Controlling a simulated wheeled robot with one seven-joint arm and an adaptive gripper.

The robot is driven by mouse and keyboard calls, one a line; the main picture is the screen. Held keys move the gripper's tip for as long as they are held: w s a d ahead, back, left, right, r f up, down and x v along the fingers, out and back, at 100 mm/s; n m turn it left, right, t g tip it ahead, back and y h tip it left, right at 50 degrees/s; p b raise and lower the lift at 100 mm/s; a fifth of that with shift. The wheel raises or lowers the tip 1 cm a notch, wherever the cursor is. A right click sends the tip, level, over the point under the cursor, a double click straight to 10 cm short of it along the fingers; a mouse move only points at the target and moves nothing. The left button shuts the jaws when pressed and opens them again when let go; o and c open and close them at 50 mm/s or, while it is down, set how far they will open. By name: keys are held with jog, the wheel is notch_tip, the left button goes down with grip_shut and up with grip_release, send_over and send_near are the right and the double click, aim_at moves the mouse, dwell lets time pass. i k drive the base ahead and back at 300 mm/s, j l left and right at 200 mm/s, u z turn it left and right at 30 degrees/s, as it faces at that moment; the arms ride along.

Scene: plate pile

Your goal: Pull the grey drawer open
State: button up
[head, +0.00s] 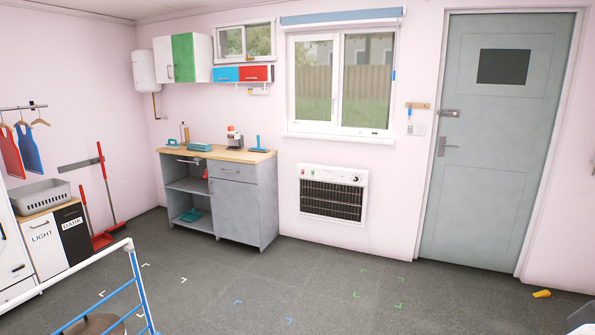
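The grey drawer (233,171) is at the top right of the grey cabinet (268,200), under the wooden worktop (247,156), in the head view. It looks shut, with its front flush above a grey door (235,211). A small handle shows on its front. My gripper is not in view, so its state cannot be seen.
Open shelves (188,186) fill the cabinet's left half. Several small items stand on the worktop. A blue-and-white rail (139,285) stands at the lower left. A yellow object (541,293) lies on the floor at right. The floor before the cabinet is clear, apart from flat markings.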

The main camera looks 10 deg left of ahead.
aim_at(244, 172)
jog(key=i+u, duration=0.2)
jog(key=u, duration=0.35)
jog(key=i+z, duration=0.1)
jog(key=i, duration=0.55)
jog(key=i+j+z, duration=0.1)
jog(key=i, duration=0.5)
jog(key=i+j+z, duration=0.1)
jog(key=i, duration=0.55)
jog(key=i+l+z, duration=0.1)
jog(key=i, duration=1.7)
jog(key=i+j+u, duration=0.1)
jog(key=i+u, duration=0.6)
jog(key=u, duration=0.15)
jog(key=i+l+u, duration=0.15)
jog(key=i+u, duration=0.3)
jog(key=i+j+u, duration=0.25)
jog(key=i+u, duration=0.2)
jog(key=i, duration=0.25)
